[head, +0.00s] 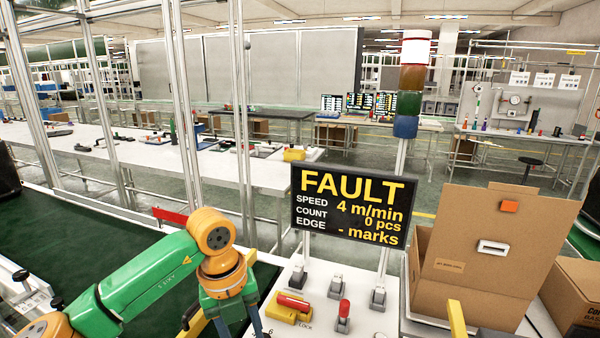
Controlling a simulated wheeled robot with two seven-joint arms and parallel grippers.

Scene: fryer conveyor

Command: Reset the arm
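A green and orange arm comes in from the lower left, and I take it as my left arm. Its wrist bends down to my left gripper (228,312), dark blue, at the bottom edge. The fingertips are cut off or too unclear to read. The gripper hangs left of a white control panel (325,320). On that panel are a yellow lock switch with a red handle (291,304) and a small red-topped lever (344,310). Above it a black display (350,205) reads FAULT, 4 m/min, 0 pcs.
A dark green belt (60,235) lies left, with a red bar (170,215) at its far edge. An open cardboard box (470,260) stands right of the panel. A signal-light post (406,90) rises behind the display. A white bench (230,168) lies beyond the metal posts.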

